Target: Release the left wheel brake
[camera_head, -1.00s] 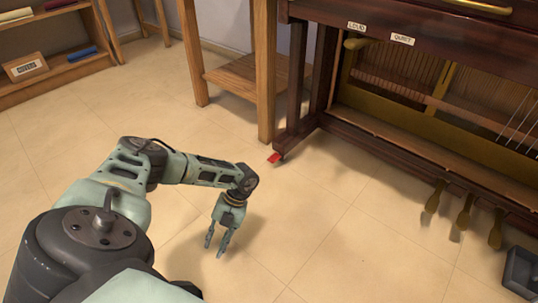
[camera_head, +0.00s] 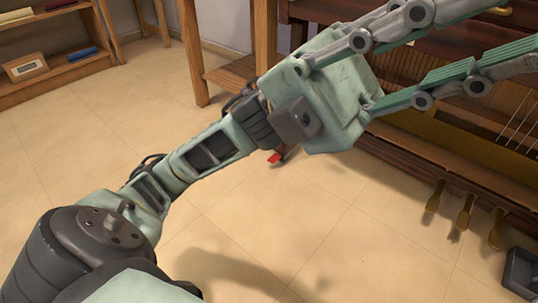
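The piano (camera_head: 430,155) stands at the right with its front open. A small red lever (camera_head: 275,157), which looks like the left wheel brake, sits low at the foot of its left leg. It is partly hidden beside my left arm. My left gripper (camera_head: 452,48) is raised close to the camera, with its fingers pointing right across the piano front. The fingers are spread apart with nothing between them, and their ends reach the right edge of the picture. The gripper hides the piano's left leg and much of its upper left front. My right gripper is not in view.
Three brass pedals (camera_head: 465,210) hang under the piano's lower edge. A dark box (camera_head: 521,271) lies on the floor at the lower right. A wooden table (camera_head: 226,78) stands left of the piano. A shelf (camera_head: 65,72) is at the far left. The tiled floor between is clear.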

